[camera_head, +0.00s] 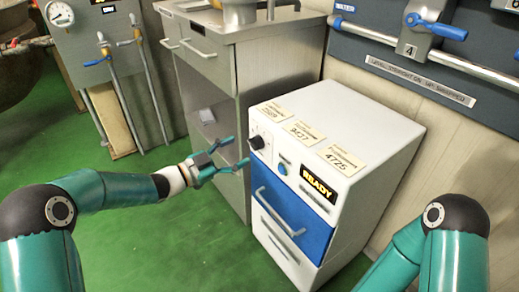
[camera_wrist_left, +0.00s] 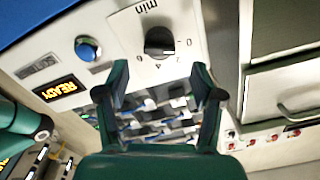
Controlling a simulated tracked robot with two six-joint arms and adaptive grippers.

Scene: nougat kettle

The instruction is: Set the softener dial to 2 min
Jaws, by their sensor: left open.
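The softener (camera_head: 375,125) is a white cabinet with a blue drawer. Its black dial (camera_head: 257,142) is at the left of the front panel, beside a blue button (camera_head: 282,169) and a lit READY display (camera_head: 318,184). In the left wrist view the dial (camera_wrist_left: 158,42) appears upside down, with "min" printed by it and small numbers around it. I cannot tell surely which number its pointer faces. My left gripper (camera_head: 236,153) is open and empty, in front of the dial and apart from it. In the left wrist view its fingertips (camera_wrist_left: 160,74) straddle the dial's line. My right gripper is out of view.
Yellow numbered labels (camera_head: 342,160) lie on the softener's top. A steel cabinet (camera_head: 205,60) with a sink stands close to its left. A wall panel with blue-handled valves (camera_head: 440,27) is behind. Green floor (camera_head: 170,235) is free in front.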

